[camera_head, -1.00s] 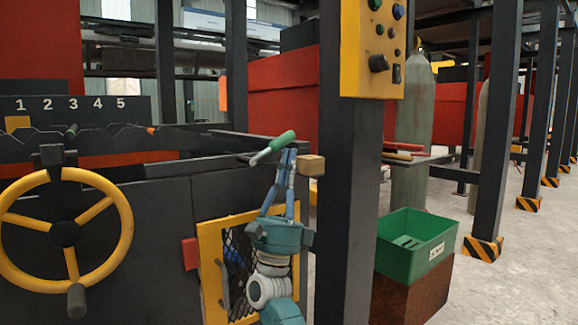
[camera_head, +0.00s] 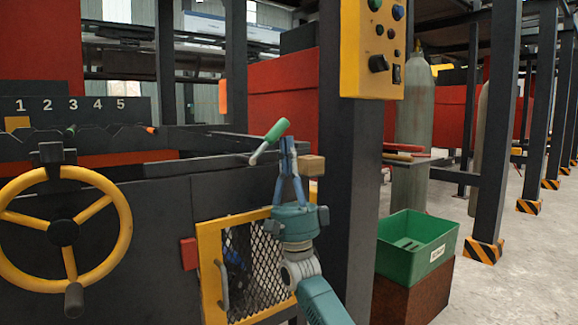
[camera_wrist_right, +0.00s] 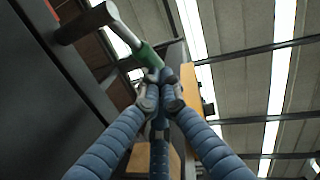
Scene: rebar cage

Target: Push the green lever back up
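The lever with the green handle (camera_head: 277,130) stands on top of the dark machine, on a metal shaft tilted up to the right. In the right wrist view the green handle (camera_wrist_right: 147,56) shows just beyond my fingertips. Nothing shows between the fingers. My left gripper is not in view.
A dark post (camera_head: 347,190) with a yellow button box (camera_head: 372,50) stands right of my gripper. A small wooden block (camera_head: 312,165) is close by the fingers. A yellow mesh door (camera_head: 210,265) is below, a yellow handwheel (camera_head: 124,215) left, a green bin (camera_head: 405,258) right.

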